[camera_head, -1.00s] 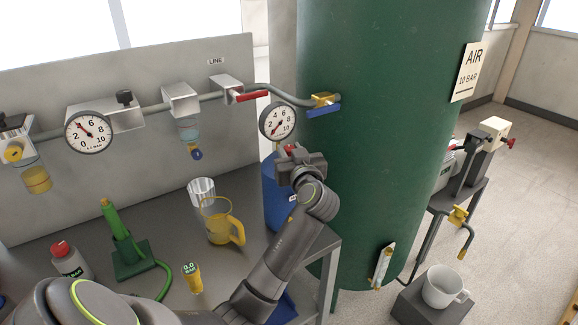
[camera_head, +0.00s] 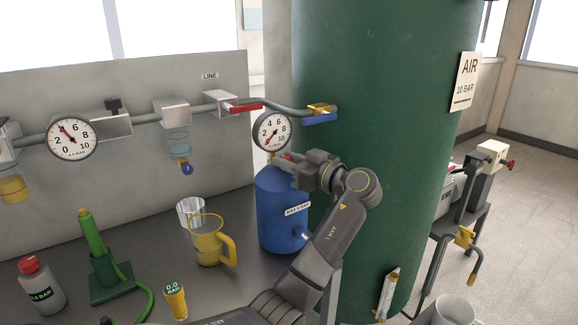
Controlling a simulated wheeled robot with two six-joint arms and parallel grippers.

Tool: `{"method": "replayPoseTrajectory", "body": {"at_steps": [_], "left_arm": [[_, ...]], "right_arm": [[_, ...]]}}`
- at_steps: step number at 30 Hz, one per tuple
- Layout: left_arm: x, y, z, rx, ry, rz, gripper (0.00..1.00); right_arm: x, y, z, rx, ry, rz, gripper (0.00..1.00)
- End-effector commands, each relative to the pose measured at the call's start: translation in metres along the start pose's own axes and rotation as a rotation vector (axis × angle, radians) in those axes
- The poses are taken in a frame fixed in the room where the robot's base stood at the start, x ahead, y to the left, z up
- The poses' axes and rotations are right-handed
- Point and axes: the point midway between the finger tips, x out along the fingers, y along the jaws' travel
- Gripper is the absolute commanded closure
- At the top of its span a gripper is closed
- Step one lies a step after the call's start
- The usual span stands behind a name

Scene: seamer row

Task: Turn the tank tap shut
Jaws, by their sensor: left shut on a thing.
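A blue tank (camera_head: 276,222) with a white label stands on the bench, with a pressure gauge (camera_head: 271,131) above it. A small red tap handle (camera_head: 286,157) shows at the top of this tank. My left gripper (camera_head: 296,168) reaches in from the right side of the tank and is shut at this red handle. The jaws hide most of the tap, so its exact angle cannot be told. A brass tap with a blue lever (camera_head: 320,118) sits on the pipe at the green tank (camera_head: 395,130), apart from my gripper. My right gripper is not in view.
A clear glass and a yellow jug (camera_head: 207,243) stand left of the blue tank. Further left are a green hand pump (camera_head: 100,250), a red-capped bottle (camera_head: 40,286) and a yellow gauge (camera_head: 175,300). A pipe with a red lever (camera_head: 238,108) runs along the wall panel.

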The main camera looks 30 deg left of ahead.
Motion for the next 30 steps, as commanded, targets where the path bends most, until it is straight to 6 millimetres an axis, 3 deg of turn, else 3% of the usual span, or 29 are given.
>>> {"method": "replayPoseTrajectory", "body": {"at_steps": [11,12,13,23,26,30], "left_arm": [[0.000,0.000,0.002,0.003,-0.003,-0.004,0.94],[0.000,0.000,0.002,0.003,-0.003,-0.004,0.67],[0.000,0.000,0.002,0.002,-0.003,-0.004,0.63],[-0.003,0.000,0.001,0.000,-0.002,-0.001,0.63],[-0.012,0.001,0.002,0.000,-0.003,0.000,0.63],[-0.040,0.001,0.004,0.000,-0.005,0.003,0.63]], "right_arm": [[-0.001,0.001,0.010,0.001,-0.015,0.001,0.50],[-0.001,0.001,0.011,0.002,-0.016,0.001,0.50],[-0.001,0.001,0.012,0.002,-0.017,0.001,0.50],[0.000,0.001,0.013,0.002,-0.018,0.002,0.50],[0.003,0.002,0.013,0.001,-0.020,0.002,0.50],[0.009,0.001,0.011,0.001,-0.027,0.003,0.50]]}}
